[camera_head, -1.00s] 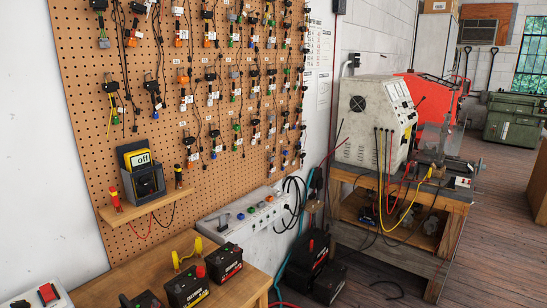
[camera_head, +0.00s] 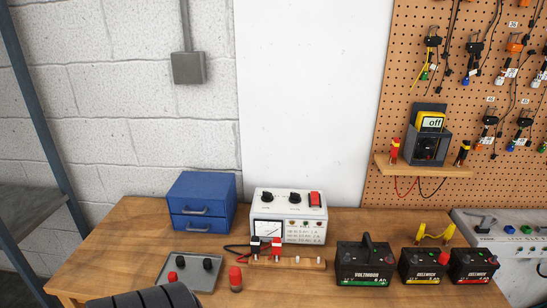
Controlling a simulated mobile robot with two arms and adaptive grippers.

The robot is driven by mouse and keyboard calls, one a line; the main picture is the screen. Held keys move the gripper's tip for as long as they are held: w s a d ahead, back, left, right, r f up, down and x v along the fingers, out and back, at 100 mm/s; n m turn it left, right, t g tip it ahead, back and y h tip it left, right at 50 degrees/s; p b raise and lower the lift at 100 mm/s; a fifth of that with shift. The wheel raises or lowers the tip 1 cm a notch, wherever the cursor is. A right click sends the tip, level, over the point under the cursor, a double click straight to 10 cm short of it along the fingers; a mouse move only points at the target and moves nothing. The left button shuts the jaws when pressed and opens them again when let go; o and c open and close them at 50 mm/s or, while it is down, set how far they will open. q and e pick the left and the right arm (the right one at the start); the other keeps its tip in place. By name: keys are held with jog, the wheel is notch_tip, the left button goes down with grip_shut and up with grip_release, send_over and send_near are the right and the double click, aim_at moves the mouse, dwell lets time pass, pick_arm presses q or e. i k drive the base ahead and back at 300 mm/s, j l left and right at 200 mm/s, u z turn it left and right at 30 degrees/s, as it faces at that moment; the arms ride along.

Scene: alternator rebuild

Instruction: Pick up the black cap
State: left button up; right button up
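A grey metal tray (camera_head: 192,283) lies on the wooden bench at the front left. On it stand two small dark cap-like pieces, one near the middle (camera_head: 180,262) and one to the right (camera_head: 207,263). I cannot tell which of them is the black cap. A red cap (camera_head: 172,276) is beside them, near the tray's left front. A dark ribbed part, seemingly mine, covers the tray's front left corner. Neither of my grippers shows in the head view.
Behind are a blue drawer box (camera_head: 202,203) and a white meter box (camera_head: 289,214). A wooden terminal strip (camera_head: 288,263) lies before the meter box. Batteries (camera_head: 363,262) stand to the right.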

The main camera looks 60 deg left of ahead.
aim_at(207, 264)
jog(key=u, duration=2.3)
